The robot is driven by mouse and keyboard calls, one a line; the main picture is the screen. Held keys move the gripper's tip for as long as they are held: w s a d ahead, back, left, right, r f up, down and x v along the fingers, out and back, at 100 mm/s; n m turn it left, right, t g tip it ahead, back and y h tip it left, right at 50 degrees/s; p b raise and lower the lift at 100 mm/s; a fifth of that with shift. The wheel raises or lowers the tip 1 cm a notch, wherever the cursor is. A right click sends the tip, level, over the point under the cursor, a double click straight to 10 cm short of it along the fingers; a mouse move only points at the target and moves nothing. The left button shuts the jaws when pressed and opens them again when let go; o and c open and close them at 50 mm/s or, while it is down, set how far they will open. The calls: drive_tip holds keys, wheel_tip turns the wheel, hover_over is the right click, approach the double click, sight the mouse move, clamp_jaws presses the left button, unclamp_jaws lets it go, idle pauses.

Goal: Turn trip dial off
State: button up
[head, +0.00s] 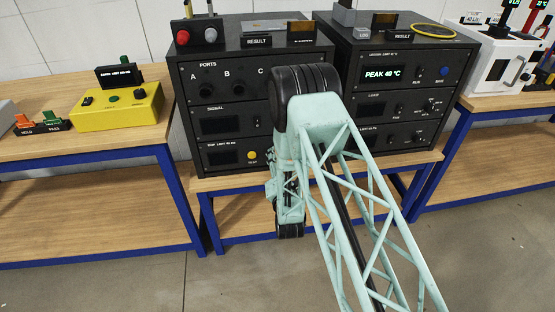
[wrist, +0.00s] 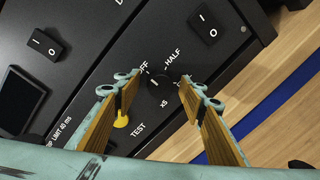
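In the wrist view, the trip dial (wrist: 159,82) is a small round black knob on a black panel. Labels OFF, HALF and x5 are printed around it, and another label is partly covered by the right finger. A small pale mark shows on the knob, but I cannot tell which label it points to. My gripper (wrist: 158,86) is open, with one wood-coloured finger on each side of the dial; I see no clear contact. In the head view, my arm hides the dial; the trip panel's screen (head: 222,156) shows at the lower left of the left black rack.
A yellow TEST button (wrist: 121,121) lies close beside the left finger. Two black rocker switches, one at right (wrist: 208,24) and one at left (wrist: 44,43), are on the panels. A second black rack (head: 400,90) stands to the right. A yellow box (head: 118,106) is on the left bench.

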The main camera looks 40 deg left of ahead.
drive_tip(key=shift+s+d, duration=0.1)
drive_tip(key=v, duration=1.1)
drive_tip(key=shift+s+d, duration=0.25)
drive_tip(key=shift+r, duration=0.1)
idle(0.5)
